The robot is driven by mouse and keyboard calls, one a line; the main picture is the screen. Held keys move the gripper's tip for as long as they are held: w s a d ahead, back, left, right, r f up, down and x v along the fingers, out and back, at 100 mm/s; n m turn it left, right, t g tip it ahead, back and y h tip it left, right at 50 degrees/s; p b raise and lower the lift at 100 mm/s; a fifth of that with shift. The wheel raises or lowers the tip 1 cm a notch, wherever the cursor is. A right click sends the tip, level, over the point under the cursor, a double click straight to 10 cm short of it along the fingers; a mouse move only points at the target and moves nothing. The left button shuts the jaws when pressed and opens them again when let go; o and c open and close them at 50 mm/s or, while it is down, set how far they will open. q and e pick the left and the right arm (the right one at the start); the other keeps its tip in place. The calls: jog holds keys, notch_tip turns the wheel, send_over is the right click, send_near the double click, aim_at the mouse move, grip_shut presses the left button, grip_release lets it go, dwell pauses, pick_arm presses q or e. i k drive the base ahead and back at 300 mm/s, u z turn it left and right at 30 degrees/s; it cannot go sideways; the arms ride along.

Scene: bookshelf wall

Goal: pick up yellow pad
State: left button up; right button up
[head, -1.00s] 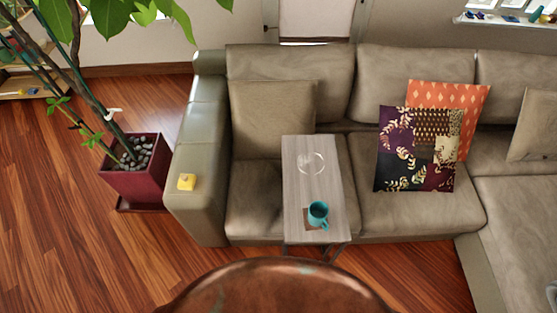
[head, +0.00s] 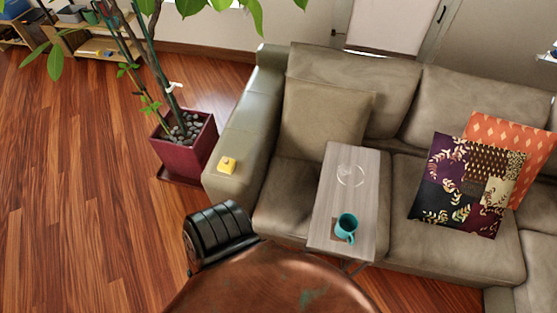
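A small yellow pad (head: 227,165) lies on top of the left arm of the sofa, near its front end. A small lighter spot shows on its upper face. The pad is fully visible and nothing touches it from above. No fingers of my left or right gripper can be made out.
A grey sofa (head: 440,220) with cushions fills the right. A narrow side table (head: 335,195) holds a teal mug (head: 346,228). A plant in a dark red pot (head: 185,155) stands left of the sofa arm. A copper-coloured round top (head: 270,285) is close in front. Floor at left is clear.

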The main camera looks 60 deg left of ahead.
aim_at(227, 165)
jog(key=z, duration=1.3)
jog(key=k, duration=2.3)
jog(key=u, duration=1.15)
jog(key=i, duration=0.5)
jog(key=u, duration=0.05)
